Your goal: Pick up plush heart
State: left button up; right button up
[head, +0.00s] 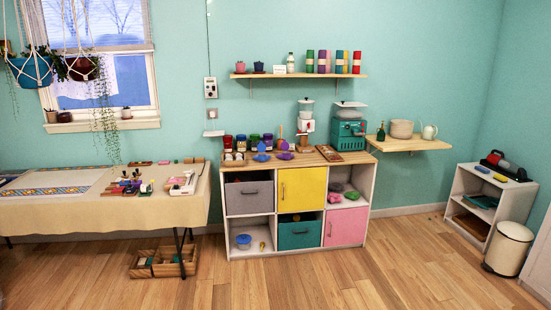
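I cannot clearly make out a plush heart. Small rounded pink and green items (352,195) lie in the open upper right compartment of the white cubby unit (226,229). They are too small to tell whether one is heart-shaped. Neither of my grippers is in view.
The unit has a grey drawer (250,198), yellow door (302,190), teal drawer (300,235) and pink door (346,227). A cloth-covered table (90,215) stands left, with a wooden crate (163,263) below. A bin (508,250) and low shelf (462,183) stand right. The front floor is clear.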

aim_at(285, 155)
jog(key=i+z, duration=0.3)
jog(key=i, duration=1.85)
